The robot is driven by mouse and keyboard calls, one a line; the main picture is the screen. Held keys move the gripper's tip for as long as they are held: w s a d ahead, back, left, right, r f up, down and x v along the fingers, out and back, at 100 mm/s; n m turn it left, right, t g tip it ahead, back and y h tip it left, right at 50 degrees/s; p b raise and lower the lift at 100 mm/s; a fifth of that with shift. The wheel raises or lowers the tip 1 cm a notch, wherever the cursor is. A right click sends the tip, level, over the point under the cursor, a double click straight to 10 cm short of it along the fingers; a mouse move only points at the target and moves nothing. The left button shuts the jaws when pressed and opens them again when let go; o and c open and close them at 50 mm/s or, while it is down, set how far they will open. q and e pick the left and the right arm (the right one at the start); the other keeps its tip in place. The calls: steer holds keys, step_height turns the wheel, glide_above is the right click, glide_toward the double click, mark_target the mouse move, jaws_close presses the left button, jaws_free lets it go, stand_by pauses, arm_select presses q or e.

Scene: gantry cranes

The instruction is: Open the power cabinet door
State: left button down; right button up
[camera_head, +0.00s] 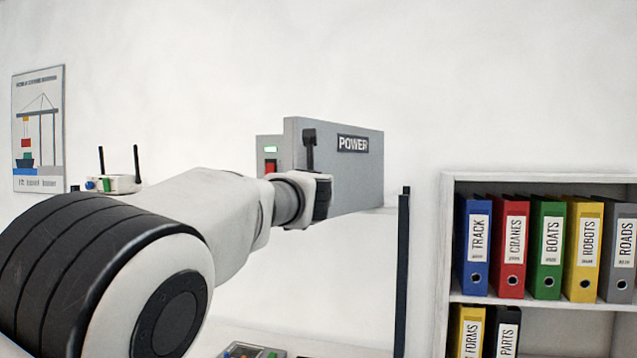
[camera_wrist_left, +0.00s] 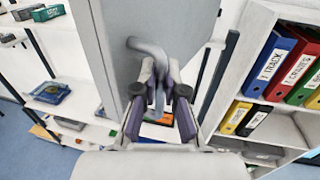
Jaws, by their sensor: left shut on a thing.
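The grey power cabinet (camera_head: 262,147) hangs on the white wall. Its grey door (camera_head: 352,180), labelled POWER, stands out from the body with its left edge towards me, so it is partly open. A green light and a red switch show past that edge. My left gripper (camera_head: 318,192) is at the door's left part. In the left wrist view, its two fingers (camera_wrist_left: 158,88) are shut on the curved grey door handle (camera_wrist_left: 150,48), beside the door panel (camera_wrist_left: 115,45). The handle's grip is partly hidden by the fingers. My right gripper is not in view.
A shelf (camera_head: 447,250) with coloured binders stands at the right. A dark upright post (camera_head: 402,270) rises between it and the door. A white device with two antennas (camera_head: 122,183) and a crane poster (camera_head: 38,130) are at the left. The wall right of the door is bare.

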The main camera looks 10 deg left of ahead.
arm_select(q)
steer(key=shift+d+r, duration=0.1)
steer(key=shift+d, duration=0.1)
steer(key=shift+a, duration=0.15)
steer(key=c, duration=1.2)
jaws_free()
steer(key=shift+w+d, duration=0.2)
steer(key=s, duration=0.5)
steer(key=s+d, duration=0.1)
steer(key=s, duration=0.1)
steer(key=shift+s, duration=0.3)
